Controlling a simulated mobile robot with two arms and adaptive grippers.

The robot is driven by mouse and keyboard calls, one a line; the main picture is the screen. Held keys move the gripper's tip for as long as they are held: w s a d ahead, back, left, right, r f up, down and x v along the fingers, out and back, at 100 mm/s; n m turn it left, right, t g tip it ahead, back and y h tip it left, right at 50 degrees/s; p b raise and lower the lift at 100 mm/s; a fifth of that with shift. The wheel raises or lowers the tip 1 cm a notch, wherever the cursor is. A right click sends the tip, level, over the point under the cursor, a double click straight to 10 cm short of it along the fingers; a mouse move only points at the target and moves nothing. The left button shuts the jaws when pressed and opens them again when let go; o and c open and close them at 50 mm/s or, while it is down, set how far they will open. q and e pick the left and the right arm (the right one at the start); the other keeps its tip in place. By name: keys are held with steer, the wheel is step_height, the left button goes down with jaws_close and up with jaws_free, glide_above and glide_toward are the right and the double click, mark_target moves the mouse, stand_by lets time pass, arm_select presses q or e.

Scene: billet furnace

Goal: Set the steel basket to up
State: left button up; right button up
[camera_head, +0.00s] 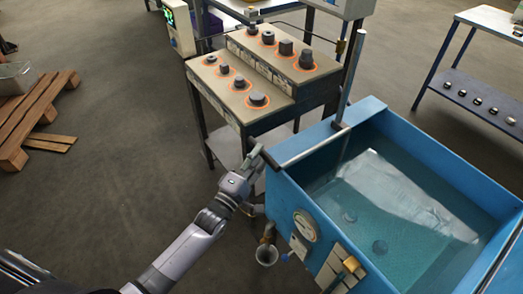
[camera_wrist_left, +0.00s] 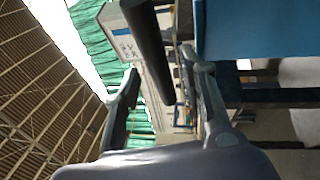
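The blue tank (camera_head: 300,205) stands at the right in the head view, filled with clear water. The steel basket seems to lie low under the water as a teal mesh floor (camera_head: 375,225); its edges are hard to tell. A grey bar with a dark grip (camera_head: 268,158) runs along the tank's left rim to an upright rod (camera_head: 352,75). My left gripper (camera_head: 252,160) is at the grip's outer end. In the left wrist view its fingers (camera_wrist_left: 165,105) are apart, with the black grip (camera_wrist_left: 150,50) reaching between them, not visibly clamped. My right gripper is out of view.
A stepped bench (camera_head: 270,65) with several dark metal parts stands behind the gripper. A gauge (camera_head: 305,225) and a small panel (camera_head: 340,268) are on the tank's front. A pallet (camera_head: 35,110) lies far left. A blue-legged table (camera_head: 465,85) stands back right. The left floor is open.

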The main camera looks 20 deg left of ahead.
arm_select(q)
steer(key=shift+x, duration=1.1)
steer(key=shift+c, duration=0.6)
jaws_close()
